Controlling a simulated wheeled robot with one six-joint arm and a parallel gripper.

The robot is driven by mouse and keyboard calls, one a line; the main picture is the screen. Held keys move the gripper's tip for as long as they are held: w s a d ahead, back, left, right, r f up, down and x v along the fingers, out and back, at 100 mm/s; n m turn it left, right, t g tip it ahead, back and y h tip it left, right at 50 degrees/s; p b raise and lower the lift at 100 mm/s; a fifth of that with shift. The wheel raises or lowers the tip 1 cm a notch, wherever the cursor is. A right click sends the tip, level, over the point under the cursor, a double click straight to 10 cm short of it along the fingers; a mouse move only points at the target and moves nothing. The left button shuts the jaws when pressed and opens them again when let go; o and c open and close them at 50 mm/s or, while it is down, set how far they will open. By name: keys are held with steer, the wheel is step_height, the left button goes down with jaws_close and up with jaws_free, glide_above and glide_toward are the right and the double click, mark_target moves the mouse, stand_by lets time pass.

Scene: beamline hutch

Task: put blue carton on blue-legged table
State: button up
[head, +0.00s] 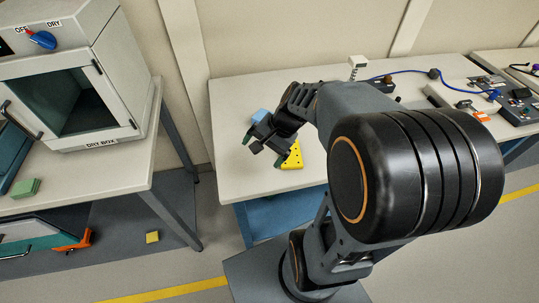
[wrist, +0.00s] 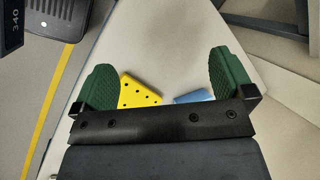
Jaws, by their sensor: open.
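A small blue block (head: 260,116), which looks like the blue carton, lies on the pale middle table (head: 235,178) near its left edge. My gripper (head: 262,149) is open and empty above that tabletop, just in front of the blue block and partly covering it. In the wrist view the blue block (wrist: 194,96) shows between the green finger pads, closer to the right pad, its lower part hidden by the gripper body. Blue shows under the front of the middle table (head: 265,217); I cannot tell whether it is legs or a panel.
A yellow block with holes (head: 293,157) lies beside my gripper. A dry box (head: 75,95) and a green block (head: 25,188) stand on the left table, with grey-blue legs. Equipment and a blue cable (head: 465,88) fill the back right. A yellow block (head: 152,237) lies low at left.

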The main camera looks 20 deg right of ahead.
steer(key=s+a+r+n+t+h, duration=0.1)
steer(key=s+r+n+h, duration=0.2)
steer(key=n, duration=0.7)
steer(key=s+h, duration=0.2)
steer(key=shift+s+a+r, duration=0.15)
steer(key=shift+s+r, duration=0.05)
steer(key=shift+s, duration=0.15)
